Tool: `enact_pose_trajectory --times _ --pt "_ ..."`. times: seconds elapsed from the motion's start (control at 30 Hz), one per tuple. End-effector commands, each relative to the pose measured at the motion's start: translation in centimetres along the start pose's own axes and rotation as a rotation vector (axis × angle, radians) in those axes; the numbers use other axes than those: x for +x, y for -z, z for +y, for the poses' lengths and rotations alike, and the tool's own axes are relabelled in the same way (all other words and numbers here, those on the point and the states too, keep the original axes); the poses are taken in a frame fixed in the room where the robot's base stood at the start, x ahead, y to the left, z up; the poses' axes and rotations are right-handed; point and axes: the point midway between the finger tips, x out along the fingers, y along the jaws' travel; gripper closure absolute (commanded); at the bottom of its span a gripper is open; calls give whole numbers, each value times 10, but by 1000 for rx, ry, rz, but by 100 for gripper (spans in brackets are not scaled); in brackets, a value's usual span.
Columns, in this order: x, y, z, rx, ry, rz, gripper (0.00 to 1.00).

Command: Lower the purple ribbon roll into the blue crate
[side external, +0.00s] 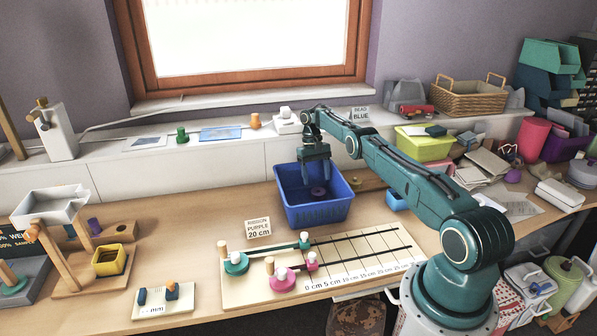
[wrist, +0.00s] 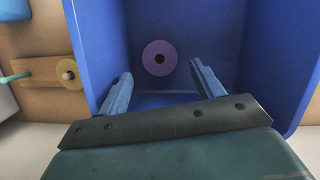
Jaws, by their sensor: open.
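The blue crate (side external: 315,212) stands on the bench below the window, and its inside walls fill much of the wrist view (wrist: 220,28). The purple ribbon roll (side external: 318,191) lies inside the crate, seen as a flat ring with a dark centre hole in the wrist view (wrist: 149,65). My gripper (side external: 316,180) is over the crate, pointing down. In the wrist view its two blue fingers (wrist: 160,80) are spread apart with nothing between them. The roll appears beyond the fingertips, apart from them.
A board with a ruler scale (side external: 350,262) and pink and teal rolls lies in front of the crate. A card reading "RIBBON PURPLE 20 cm" (side external: 258,227) stands left of it. A lime bin (side external: 424,146) stands to the right.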

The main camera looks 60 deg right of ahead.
Motion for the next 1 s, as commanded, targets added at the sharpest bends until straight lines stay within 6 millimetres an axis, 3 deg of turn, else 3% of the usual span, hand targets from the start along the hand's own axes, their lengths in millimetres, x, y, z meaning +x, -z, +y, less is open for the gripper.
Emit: enact_pose_trajectory --times 1.0 --pt "-36 -1 -7 -9 0 13 33"
